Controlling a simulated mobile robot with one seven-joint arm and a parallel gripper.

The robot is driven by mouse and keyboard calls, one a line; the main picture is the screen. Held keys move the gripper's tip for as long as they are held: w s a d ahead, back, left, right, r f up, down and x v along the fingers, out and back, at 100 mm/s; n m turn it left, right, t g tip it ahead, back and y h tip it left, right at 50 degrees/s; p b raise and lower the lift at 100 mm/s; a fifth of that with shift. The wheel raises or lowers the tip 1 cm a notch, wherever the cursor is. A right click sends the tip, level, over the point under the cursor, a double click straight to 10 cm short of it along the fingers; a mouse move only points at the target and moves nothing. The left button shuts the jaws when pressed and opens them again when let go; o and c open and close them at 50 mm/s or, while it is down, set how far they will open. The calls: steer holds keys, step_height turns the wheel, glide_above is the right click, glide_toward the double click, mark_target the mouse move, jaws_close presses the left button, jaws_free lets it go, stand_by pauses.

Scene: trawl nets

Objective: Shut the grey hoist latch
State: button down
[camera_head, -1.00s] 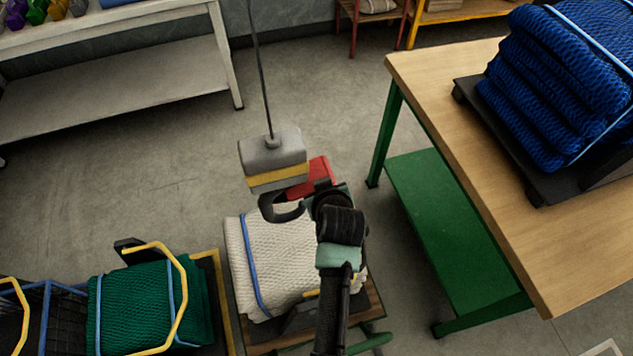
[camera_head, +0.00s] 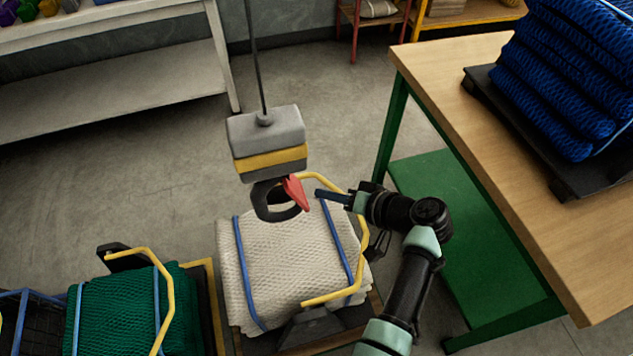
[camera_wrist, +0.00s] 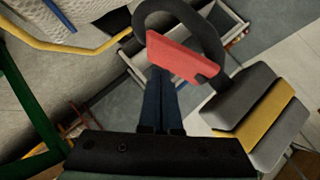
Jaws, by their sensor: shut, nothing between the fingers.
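The grey hoist block (camera_head: 266,135) with a yellow band hangs on a cable, its dark hook (camera_head: 262,200) below it. The red latch (camera_head: 296,192) lies at the right side of the hook. In the wrist view the red latch (camera_wrist: 180,56) spans the hook's mouth, between the hook's two ends; I cannot tell if it is fully seated. My gripper (camera_head: 319,193) is just right of the latch, fingers shut and empty, with a small gap showing. In the wrist view the fingertips (camera_wrist: 160,75) overlap the latch's lower edge.
A white net bale (camera_head: 285,265) with blue straps and a yellow rail (camera_head: 352,230) sits under the hook. A green net bale (camera_head: 115,312) is at lower left. A wooden table (camera_head: 480,170) with blue nets (camera_head: 560,90) stands at right. The floor at left is open.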

mark_target(304, 202)
steer(key=f+m+y+b, duration=0.1)
steer(key=a+f+m+y+b, duration=0.1)
steer(key=b, duration=0.1)
steer(key=shift+s+a+f+y+b, duration=0.1)
steer(key=shift+s+f+y+b, duration=0.05)
steer(key=shift+f+y+b, duration=0.2)
steer(key=shift+s+a+f+b, duration=0.15)
steer(key=shift+a+f+b, duration=0.1)
steer(key=shift+a+b, duration=0.1)
stand_by(0.3)
steer(key=shift+s, duration=0.1)
